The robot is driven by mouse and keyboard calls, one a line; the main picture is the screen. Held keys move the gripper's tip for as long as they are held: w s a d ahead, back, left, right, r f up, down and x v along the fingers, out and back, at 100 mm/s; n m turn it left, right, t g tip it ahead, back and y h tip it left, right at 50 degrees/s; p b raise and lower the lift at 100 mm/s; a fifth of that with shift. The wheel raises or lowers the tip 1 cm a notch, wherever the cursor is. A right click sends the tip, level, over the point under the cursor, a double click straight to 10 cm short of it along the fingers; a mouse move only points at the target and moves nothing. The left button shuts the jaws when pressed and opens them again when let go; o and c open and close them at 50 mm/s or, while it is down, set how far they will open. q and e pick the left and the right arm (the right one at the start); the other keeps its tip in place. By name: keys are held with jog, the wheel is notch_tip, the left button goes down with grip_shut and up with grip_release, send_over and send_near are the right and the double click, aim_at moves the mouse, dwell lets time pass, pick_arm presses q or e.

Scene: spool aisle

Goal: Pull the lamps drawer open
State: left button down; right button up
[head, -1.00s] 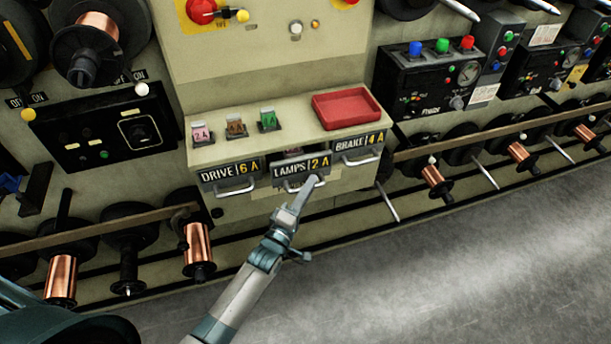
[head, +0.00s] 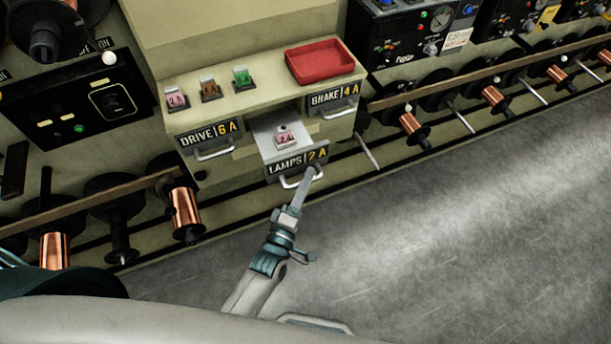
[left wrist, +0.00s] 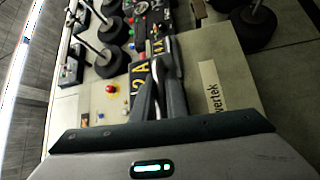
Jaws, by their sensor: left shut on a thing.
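The lamps drawer (head: 284,167) is the middle one of three and stands well out of the cabinet, labelled "LAMPS 2 A". A pink fuse (head: 284,136) marked 2A lies inside it. My left gripper (head: 306,181) is shut on the drawer's handle (head: 291,182), at its right part. My right gripper is not in view.
The drive drawer (head: 209,140) and brake drawer (head: 334,103) flank it, both shut. On the cabinet top are several coloured fuses (head: 209,90) and a red tray (head: 320,64). Copper spools (head: 186,210) stick out along the rail. The grey floor (head: 430,240) in front is clear.

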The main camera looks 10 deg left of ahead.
pick_arm(q)
jog(key=c, duration=2)
grip_release()
jog(key=shift+c, duration=0.2)
